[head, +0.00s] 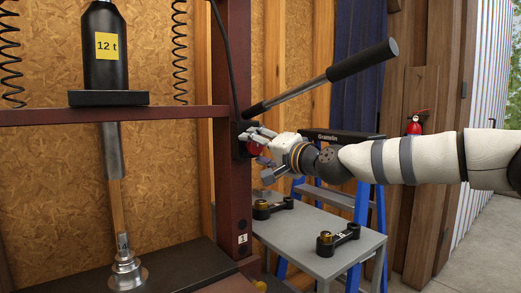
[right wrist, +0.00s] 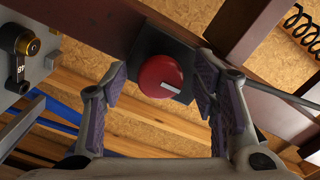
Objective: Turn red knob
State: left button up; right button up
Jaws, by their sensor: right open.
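The red knob (right wrist: 160,77) sits on a dark square plate (right wrist: 158,45) on the press frame's upright, with a white mark across its face. In the head view the red knob (head: 254,149) shows only in part behind my right gripper. My right gripper (head: 258,142) comes in from the right at the upright. In the right wrist view its two fingers (right wrist: 160,82) are spread, one on each side of the knob. Gaps show between fingers and knob, so it does not look gripped. My left gripper is in neither view.
The reddish-brown press frame (head: 228,190) carries a black 12 t jack (head: 105,50). A black-gripped lever (head: 325,75) slants above my right arm. A grey table (head: 310,235) with black brass-topped parts stands below. A blue ladder (head: 365,200) and red extinguisher (head: 414,125) are behind.

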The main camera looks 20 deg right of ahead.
jog(key=v, duration=1.2)
jog(key=s+a+f+n+g, duration=0.1)
jog(key=a+f+g, duration=0.15)
jog(key=f, duration=0.75)
jog(key=s+a+f+g, duration=0.1)
jog(key=a+f+g, duration=0.15)
jog(key=f, duration=0.65)
jog(key=s+a+f+n+g+h, duration=0.1)
jog(key=s+f+g, duration=0.2)
jog(key=s+f, duration=0.6)
jog(key=s+a+f+n+g+h, duration=0.15)
jog(key=s+f, duration=0.25)
jog(key=f, duration=0.8)
jog(key=s+d+f+n+g+h, duration=0.1)
jog(key=s+f+g, duration=0.1)
jog(key=s+f, duration=0.4)
jog(key=s+d+f+n+g, duration=0.1)
jog(key=s+f+g, duration=0.25)
jog(key=s, duration=0.45)
jog(key=s+d+f+n+g+h, duration=0.1)
jog(key=s+d+f+g, duration=0.1)
jog(key=s, duration=0.8)
jog(key=s+d+f+n+g+h, duration=0.1)
jog(key=s+d+g, duration=0.1)
jog(key=s, duration=0.8)
jog(key=shift+s+d+f+h, duration=0.25)
jog(key=shift+s+f+h, duration=0.05)
jog(key=shift+f+h, duration=0.1)
